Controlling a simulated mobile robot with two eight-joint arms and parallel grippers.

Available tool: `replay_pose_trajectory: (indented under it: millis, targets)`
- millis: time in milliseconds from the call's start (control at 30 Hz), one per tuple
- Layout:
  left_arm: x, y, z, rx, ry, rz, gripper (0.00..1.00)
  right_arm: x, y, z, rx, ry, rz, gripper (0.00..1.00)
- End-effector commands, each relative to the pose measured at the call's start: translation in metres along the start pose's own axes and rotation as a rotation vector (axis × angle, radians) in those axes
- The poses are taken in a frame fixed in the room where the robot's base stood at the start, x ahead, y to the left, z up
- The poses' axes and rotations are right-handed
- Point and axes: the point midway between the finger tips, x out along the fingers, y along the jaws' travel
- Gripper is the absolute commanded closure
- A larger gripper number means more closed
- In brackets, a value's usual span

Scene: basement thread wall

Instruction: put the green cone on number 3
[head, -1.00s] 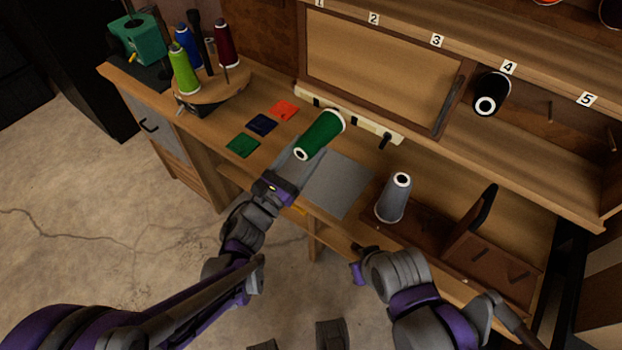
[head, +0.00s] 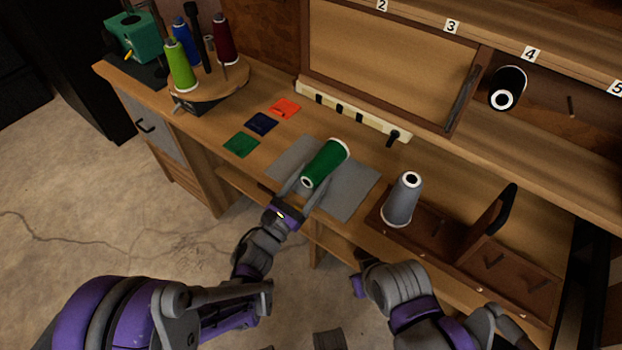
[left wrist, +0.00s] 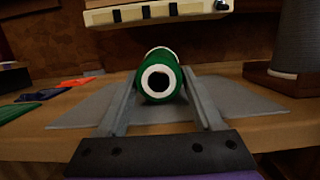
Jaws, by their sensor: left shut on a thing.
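The green cone (head: 325,163) is a dark green thread cone with a white ring at its end. My left gripper (head: 303,184) is shut on it and holds it tilted over the grey mat (head: 359,190). In the left wrist view the cone (left wrist: 160,82) lies between the two fingers (left wrist: 160,92), its hollow end facing the camera. The number 3 label (head: 452,27) is on the shelf edge at the upper right. The peg under it does not show clearly. My right gripper (head: 360,272) is low at the front edge of the bench; its fingers are too unclear to judge.
A grey cone (head: 402,200) stands on a brown rack (head: 463,237) at the right. A black cone (head: 507,88) hangs under number 4. Lime, blue and dark red cones stand on a round holder (head: 208,88). Coloured swatches (head: 262,123) lie on the bench.

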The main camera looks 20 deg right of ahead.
Motion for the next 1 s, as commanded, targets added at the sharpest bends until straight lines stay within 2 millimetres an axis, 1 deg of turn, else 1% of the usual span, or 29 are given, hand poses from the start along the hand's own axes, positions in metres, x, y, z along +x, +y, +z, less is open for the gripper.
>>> replay_pose_trajectory:
  millis: [100, 233, 267, 400, 433, 667, 767, 867, 1000]
  targets:
    - [0.000, 0.000, 0.001, 0.000, -0.001, 0.000, 0.81, -0.001, 0.000, 0.000, 0.000, 0.000, 0.000, 1.00]
    - [-0.001, 0.000, -0.003, -0.001, 0.000, 0.000, 0.81, 0.003, 0.000, 0.001, 0.000, -0.001, 0.000, 1.00]
    - [-0.001, 0.000, -0.003, 0.000, 0.000, 0.000, 0.29, 0.003, 0.000, 0.001, 0.000, -0.001, 0.000, 1.00]
    - [-0.001, 0.000, -0.002, 0.000, 0.000, 0.000, 0.03, 0.002, 0.000, 0.001, 0.000, -0.001, 0.000, 1.00]
    - [-0.001, 0.000, -0.002, 0.000, 0.000, 0.000, 0.02, 0.002, 0.000, 0.001, 0.000, -0.001, 0.000, 1.00]
    - [-0.001, 0.000, -0.002, 0.000, 0.000, 0.000, 0.02, 0.002, 0.000, 0.001, 0.000, -0.001, 0.000, 1.00]
    - [0.000, 0.000, 0.002, 0.001, 0.000, 0.000, 0.02, -0.001, 0.000, 0.000, 0.000, 0.000, 0.000, 1.00]
    - [-0.010, 0.001, 0.001, 0.002, 0.001, 0.002, 0.02, 0.000, 0.000, 0.000, 0.000, 0.000, 0.000, 1.00]
    - [-0.038, 0.001, 0.000, 0.002, 0.001, 0.003, 0.02, 0.002, 0.000, 0.001, 0.000, -0.001, 0.000, 1.00]
